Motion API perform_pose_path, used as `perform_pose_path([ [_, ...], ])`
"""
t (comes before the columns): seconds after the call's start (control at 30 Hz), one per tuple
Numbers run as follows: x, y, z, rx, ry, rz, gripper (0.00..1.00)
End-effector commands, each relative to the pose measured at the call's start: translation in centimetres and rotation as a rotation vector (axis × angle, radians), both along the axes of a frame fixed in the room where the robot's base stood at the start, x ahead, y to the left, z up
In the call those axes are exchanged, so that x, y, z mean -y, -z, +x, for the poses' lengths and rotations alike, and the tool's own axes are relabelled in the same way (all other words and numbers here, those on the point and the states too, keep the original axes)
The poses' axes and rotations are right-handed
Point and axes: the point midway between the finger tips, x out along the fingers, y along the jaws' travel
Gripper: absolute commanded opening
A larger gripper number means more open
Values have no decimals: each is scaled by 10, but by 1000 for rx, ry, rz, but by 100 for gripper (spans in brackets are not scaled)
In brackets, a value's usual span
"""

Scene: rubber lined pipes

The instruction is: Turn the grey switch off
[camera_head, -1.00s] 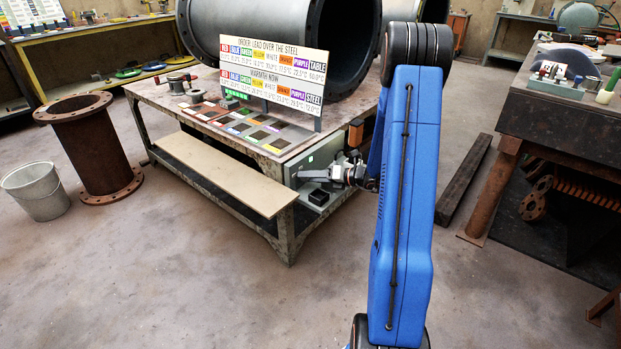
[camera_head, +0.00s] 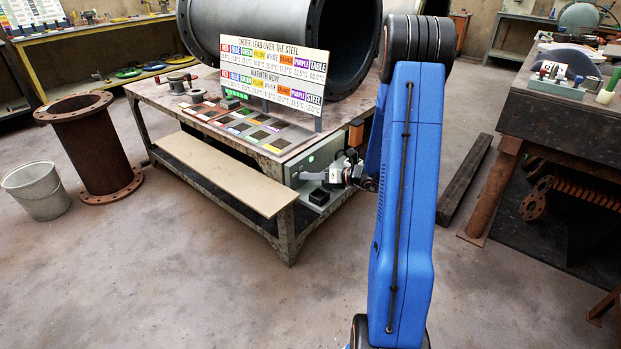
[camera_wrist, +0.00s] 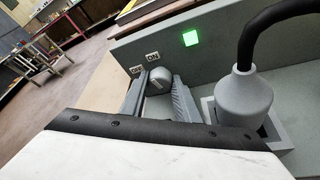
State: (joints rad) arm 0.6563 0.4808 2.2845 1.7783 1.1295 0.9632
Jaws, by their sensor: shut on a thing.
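The grey switch (camera_wrist: 158,79) is a round knob with a pale line on its face, on a grey panel (camera_wrist: 215,62) in the wrist view. My gripper (camera_wrist: 159,92) has one finger on each side of the knob and is shut on it. Two small white labels, one left (camera_wrist: 136,69) and one above (camera_wrist: 152,56), sit near the knob; their lettering is too small to read surely. A square green lamp (camera_wrist: 190,38) glows on the panel. In the head view my gripper (camera_head: 320,176) is at the bench's end panel and hides the switch.
A thick black cable with a grey plug (camera_wrist: 243,100) stands close right of the knob. The bench (camera_head: 160,92) carries a large pipe (camera_head: 290,35) and a sign board (camera_head: 275,72). A plank (camera_head: 220,175) lies on its lower shelf. The floor in front is clear.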

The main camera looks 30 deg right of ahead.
Motion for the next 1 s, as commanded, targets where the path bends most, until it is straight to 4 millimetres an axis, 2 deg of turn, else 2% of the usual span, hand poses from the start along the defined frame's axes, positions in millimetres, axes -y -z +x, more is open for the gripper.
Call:
perform_pose_path([
  [1.0, -8, 0, -3, 323, 1, -898, 6],
])
